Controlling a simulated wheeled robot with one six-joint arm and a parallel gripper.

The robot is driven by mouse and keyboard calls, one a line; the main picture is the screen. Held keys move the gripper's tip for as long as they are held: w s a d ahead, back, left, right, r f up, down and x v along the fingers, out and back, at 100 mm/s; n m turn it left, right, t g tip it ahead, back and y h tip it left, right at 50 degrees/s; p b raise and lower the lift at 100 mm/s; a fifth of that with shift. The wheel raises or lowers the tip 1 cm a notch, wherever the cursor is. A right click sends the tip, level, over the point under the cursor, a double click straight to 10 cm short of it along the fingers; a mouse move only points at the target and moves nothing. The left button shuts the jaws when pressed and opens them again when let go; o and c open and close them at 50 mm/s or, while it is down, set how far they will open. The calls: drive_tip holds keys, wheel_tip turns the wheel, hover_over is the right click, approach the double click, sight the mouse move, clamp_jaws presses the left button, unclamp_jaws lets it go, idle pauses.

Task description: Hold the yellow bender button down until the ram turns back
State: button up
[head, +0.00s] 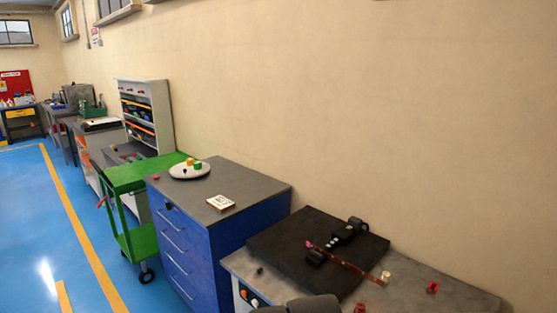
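The bender is a black plate (285,237) on a grey bench (450,293) at the lower right, with dark blocks (343,237) on top. A copper-brown bar (350,267) lies across the plate, past the blocks, and its right end reaches over the bench. Small coloured spots (243,294) show on the bench's front face at the bottom edge; they are too small to tell which is the yellow button. A dark grey rounded part at the bottom edge seems to be my arm and hides some of the bench front. My gripper's fingers do not show.
A blue drawer cabinet (222,240) with a white plate (189,171) and a card (220,202) on top stands left of the bench. A green cart (140,175) is beyond it. Blue floor (45,225) at the left is clear.

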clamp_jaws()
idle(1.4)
